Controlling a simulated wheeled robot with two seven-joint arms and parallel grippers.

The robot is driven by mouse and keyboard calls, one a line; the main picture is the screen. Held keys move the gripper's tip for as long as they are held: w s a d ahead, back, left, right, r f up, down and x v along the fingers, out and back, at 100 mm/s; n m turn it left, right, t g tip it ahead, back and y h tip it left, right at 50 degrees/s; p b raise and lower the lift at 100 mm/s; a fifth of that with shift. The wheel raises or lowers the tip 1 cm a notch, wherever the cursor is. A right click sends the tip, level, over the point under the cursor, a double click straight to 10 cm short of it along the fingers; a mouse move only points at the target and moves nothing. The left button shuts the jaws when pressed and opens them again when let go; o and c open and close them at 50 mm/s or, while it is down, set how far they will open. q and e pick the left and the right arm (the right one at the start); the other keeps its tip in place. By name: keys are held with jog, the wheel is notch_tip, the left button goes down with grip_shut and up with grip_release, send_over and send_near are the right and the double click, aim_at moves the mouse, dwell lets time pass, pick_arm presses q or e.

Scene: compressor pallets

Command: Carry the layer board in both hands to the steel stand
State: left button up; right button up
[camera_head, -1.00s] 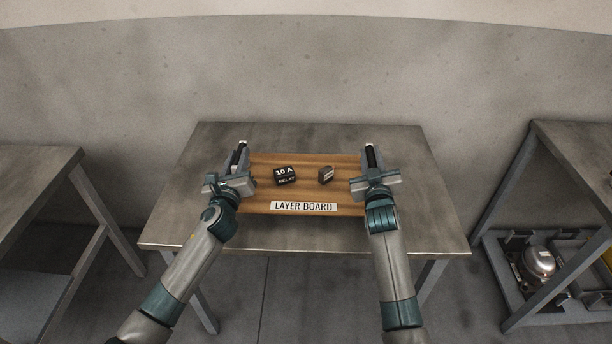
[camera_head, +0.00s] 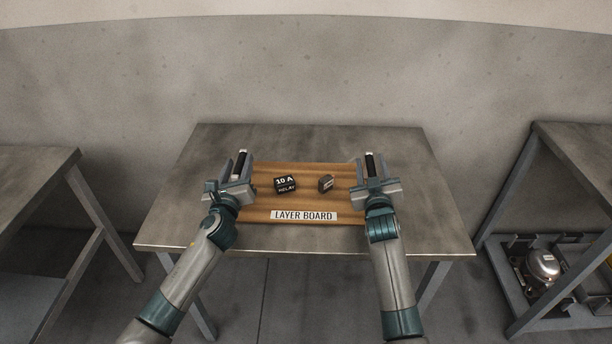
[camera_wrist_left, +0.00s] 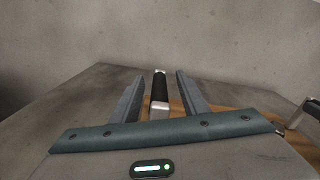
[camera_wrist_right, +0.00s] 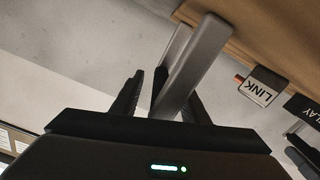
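The wooden layer board (camera_head: 303,236), with its white label facing me, lies on a grey steel table (camera_head: 420,228), seemingly the steel stand. A black 10 A relay (camera_head: 285,185) and a small dark link block (camera_head: 326,183) are on it. My left gripper (camera_head: 239,168) is open, its fingers apart on either side of the board's left black handle (camera_wrist_left: 159,88). My right gripper (camera_head: 372,168) is open around the right handle, whose metal post (camera_wrist_right: 195,62) shows in the right wrist view. Contact under the board is partly hidden by my arms.
Another table (camera_head: 35,170) stands at the left, with a gap between. At the right, a metal rack (camera_head: 575,150) carries a silver compressor (camera_head: 543,264) on its lower level. A concrete wall (camera_head: 300,70) is behind. The table surface around the board is bare.

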pick_arm(q)
jog(key=shift+f, duration=0.1)
jog(key=shift+s, duration=0.5)
jog(key=s, duration=1.1)
jog(key=shift+a, duration=0.3)
pick_arm(e)
jog(key=shift+r, duration=0.1)
jog(key=s, duration=1.2)
jog(key=shift+a, duration=0.35)
